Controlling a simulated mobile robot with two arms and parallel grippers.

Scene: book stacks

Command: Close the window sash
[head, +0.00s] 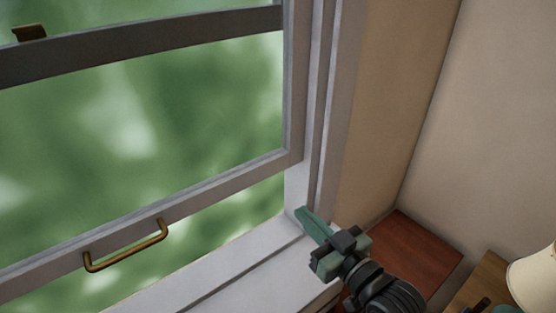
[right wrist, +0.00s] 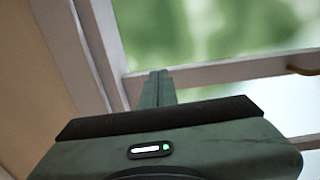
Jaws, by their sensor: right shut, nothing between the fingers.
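The window sash (head: 215,184) is a grey-white frame with green-tinted glass. Its bottom rail stands above the sill (head: 245,268), with an open gap between them. A brass handle (head: 126,247) is fixed to the bottom rail. My right gripper (head: 306,217) is shut and empty, near the right end of the sill by the side jamb, below and right of the sash corner. In the right wrist view its fingers (right wrist: 157,80) are together, with the sash's bottom rail (right wrist: 225,72) beyond them and part of the handle (right wrist: 302,70) at the right edge. My left gripper is not in view.
A brass latch (head: 29,33) sits on the dark crossbar at the upper left. A reddish-brown wooden surface (head: 415,250) lies in the corner right of the sill. A lamp shade (head: 535,283) stands at the lower right. Beige walls close off the right side.

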